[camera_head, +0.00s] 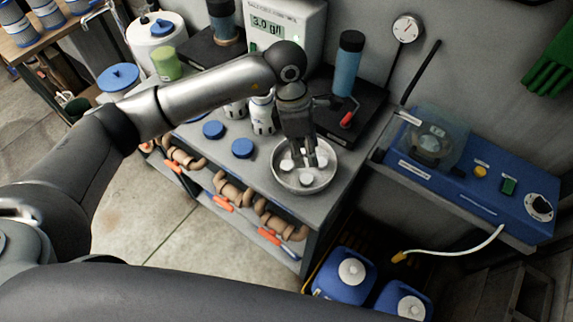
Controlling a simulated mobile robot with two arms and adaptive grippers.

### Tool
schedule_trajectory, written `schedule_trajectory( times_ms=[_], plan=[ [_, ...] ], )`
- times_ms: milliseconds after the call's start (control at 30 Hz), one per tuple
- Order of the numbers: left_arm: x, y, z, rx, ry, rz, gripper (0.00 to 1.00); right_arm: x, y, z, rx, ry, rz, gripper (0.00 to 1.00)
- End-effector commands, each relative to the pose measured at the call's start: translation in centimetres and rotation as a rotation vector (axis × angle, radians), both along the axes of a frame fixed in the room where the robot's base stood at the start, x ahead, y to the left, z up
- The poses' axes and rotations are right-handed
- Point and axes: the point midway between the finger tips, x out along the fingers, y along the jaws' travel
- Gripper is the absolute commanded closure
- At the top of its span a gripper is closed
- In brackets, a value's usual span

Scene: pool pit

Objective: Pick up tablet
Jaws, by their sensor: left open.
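A round metal bowl (322,184) sits on the grey bench top near its right front corner. Several white tablets lie in it; one tablet (306,180) shows at the front, and others sit beside the fingers. My left gripper (306,162) points down into the bowl with its fingers apart, close to the tablets. The fingers partly hide the tablets behind them, and I cannot tell whether they touch one. My right gripper is not in view.
Blue caps (242,148) and white bottles (262,112) stand left of the bowl. Behind are a display unit (290,15) and a blue cylinder (347,65) by a red-handled valve. A blue pump unit (470,185) is on the right; blue jugs (343,275) stand below.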

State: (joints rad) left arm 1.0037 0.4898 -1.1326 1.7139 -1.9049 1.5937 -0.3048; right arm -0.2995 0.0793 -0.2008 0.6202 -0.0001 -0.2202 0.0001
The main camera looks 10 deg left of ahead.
Motion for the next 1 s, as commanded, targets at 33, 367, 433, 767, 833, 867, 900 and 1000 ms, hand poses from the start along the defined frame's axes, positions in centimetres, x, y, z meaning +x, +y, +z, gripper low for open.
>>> schedule_trajectory(
  times_ms=[33,367,433,767,833,867,900,1000],
  plan=[
    [1.0,2.0,0.2,0.08,-0.02,0.004,0.58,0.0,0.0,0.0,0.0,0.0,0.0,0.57],
    [2.1,5.5,-1.9,0.227,-0.037,0.016,0.58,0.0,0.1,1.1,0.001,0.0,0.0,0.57],
    [2.1,5.4,-3.0,0.225,-0.037,0.015,0.58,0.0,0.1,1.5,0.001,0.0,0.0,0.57],
    [1.9,5.2,-5.8,0.223,-0.038,0.014,0.58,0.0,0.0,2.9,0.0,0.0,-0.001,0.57],
    [1.8,4.9,-6.6,0.222,-0.036,0.015,0.58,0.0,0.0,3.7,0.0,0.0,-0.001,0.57],
    [1.8,4.9,-7.1,0.223,-0.035,0.015,0.58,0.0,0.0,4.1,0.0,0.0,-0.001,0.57],
    [1.7,4.8,-7.6,0.223,-0.036,0.015,0.58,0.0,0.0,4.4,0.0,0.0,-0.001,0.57],
    [1.8,4.8,-9.2,0.222,-0.037,0.015,0.58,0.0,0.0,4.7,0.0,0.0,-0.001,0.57]
  ],
)
